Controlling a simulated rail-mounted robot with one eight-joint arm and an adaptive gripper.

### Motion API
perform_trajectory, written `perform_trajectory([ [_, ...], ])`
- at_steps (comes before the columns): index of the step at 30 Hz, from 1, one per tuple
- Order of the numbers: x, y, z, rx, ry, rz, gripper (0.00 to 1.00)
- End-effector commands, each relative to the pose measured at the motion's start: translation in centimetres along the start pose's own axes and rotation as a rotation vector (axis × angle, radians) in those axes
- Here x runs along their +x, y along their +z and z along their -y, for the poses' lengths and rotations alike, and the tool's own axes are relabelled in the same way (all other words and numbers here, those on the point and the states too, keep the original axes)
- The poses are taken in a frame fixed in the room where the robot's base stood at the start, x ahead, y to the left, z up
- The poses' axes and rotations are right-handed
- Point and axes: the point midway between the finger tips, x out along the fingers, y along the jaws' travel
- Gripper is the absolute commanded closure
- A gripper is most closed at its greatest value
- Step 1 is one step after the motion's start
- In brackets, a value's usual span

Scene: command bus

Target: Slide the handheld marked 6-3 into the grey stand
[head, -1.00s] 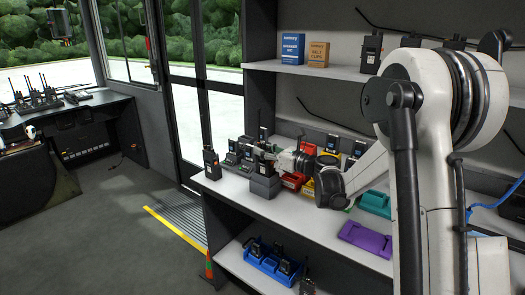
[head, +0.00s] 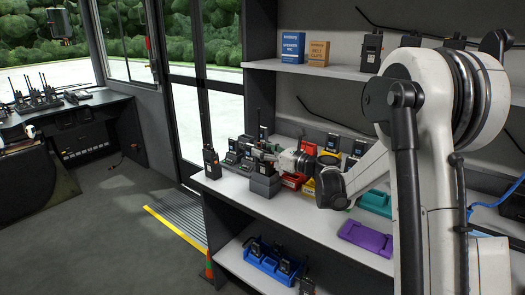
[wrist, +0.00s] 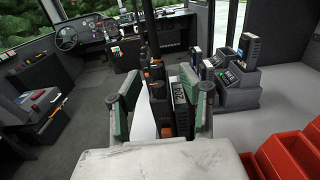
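The grey stand (head: 265,187) sits on the counter near its front left edge. A black handheld with a tall antenna (head: 259,122) is upright directly above it and appears to reach down into it; how deep it sits is hidden. My gripper (head: 268,155) is level with the handheld, coming from the right. In the wrist view the handheld (wrist: 157,92), with orange parts and a pale label on its side, is between my green-padded fingers (wrist: 160,100). A pale gap shows between the left finger and the handheld; the right finger is close beside it. The label is too small to read surely.
Another handheld (head: 211,162) stands left of the grey stand. Dark chargers with handhelds (wrist: 236,82) are close behind it. Red (head: 293,181), teal (head: 376,203) and purple (head: 366,237) holders lie to the right. A blue holder (head: 275,264) is on the lower shelf.

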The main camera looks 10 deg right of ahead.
Motion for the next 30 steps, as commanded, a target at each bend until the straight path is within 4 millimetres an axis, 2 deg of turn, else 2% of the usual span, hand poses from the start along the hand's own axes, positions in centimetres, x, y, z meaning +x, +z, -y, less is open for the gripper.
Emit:
perform_trajectory([
  [5, -2.2, 0.0, 0.1, 0.0, -0.002, 0.0, 0.61],
  [12, -7.1, 0.0, 0.1, 0.0, -0.004, 0.0, 0.61],
  [18, -10.2, 0.0, 0.0, 0.0, -0.002, 0.0, 0.61],
  [24, -11.6, 0.0, 0.0, 0.0, -0.001, 0.0, 0.61],
  [30, -11.8, 0.0, 0.0, 0.0, 0.0, 0.0, 0.61],
])
